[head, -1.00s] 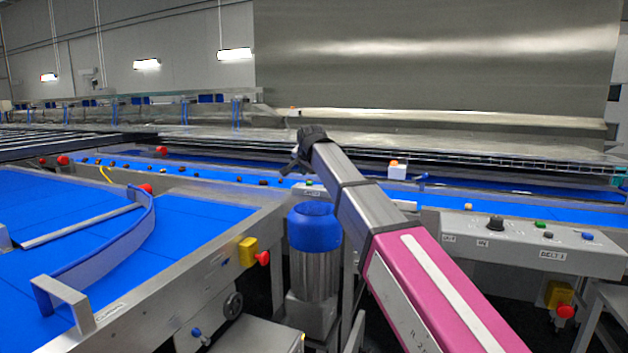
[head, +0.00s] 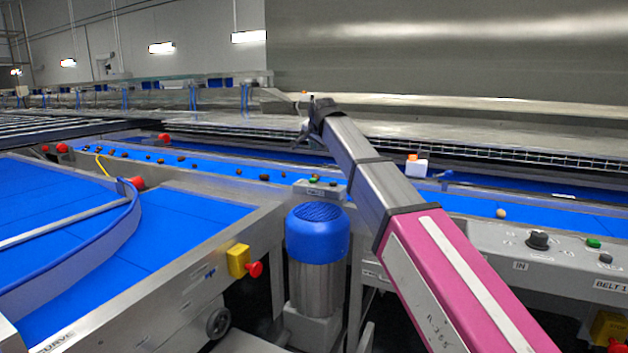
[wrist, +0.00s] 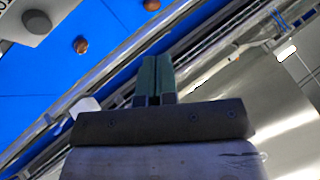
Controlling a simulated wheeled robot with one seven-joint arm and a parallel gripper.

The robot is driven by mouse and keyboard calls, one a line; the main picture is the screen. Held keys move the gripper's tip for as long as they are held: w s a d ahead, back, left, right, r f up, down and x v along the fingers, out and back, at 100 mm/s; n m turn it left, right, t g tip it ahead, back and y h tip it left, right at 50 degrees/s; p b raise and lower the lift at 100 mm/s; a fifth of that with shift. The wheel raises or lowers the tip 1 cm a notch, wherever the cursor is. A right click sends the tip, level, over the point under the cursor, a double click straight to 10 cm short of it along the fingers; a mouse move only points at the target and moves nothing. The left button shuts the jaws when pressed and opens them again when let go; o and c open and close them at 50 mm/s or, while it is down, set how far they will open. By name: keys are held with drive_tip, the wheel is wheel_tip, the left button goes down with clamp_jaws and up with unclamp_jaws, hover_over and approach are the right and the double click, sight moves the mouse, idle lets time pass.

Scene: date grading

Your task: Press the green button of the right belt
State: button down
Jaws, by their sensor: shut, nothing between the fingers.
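A grey control panel (head: 482,239) marked "BELT 1" is at the right of the head view. Its green button (head: 593,243) sits between a large black knob (head: 538,240) and a grey button (head: 606,258). A smaller panel (head: 333,194) at the middle, partly behind my arm, also carries a green button (head: 313,180). My gripper (head: 305,130) is up and far left of the "BELT 1" panel, over the far belt. In the wrist view my gripper's fingers (wrist: 154,62) are together and empty. A grey round knob or button (wrist: 37,22) shows at that view's upper left.
The blue belt (head: 470,205) carries several dates. A curved-guard belt (head: 190,222) lies at left, with a yellow and red stop button (head: 240,262) on its frame. A blue-capped motor (head: 317,232) stands between. A white box with an orange top (head: 416,167) is beyond the belt.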

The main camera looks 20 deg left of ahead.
sight(315, 179)
drive_tip(key=shift+f, duration=0.15)
drive_tip(key=shift+f, duration=4.25)
drive_tip(key=shift+f, duration=0.15)
drive_tip(key=shift+f, duration=0.25)
drive_tip(key=shift+f, duration=0.45)
drive_tip(key=shift+r, duration=0.85)
drive_tip(key=shift+r, duration=2.55)
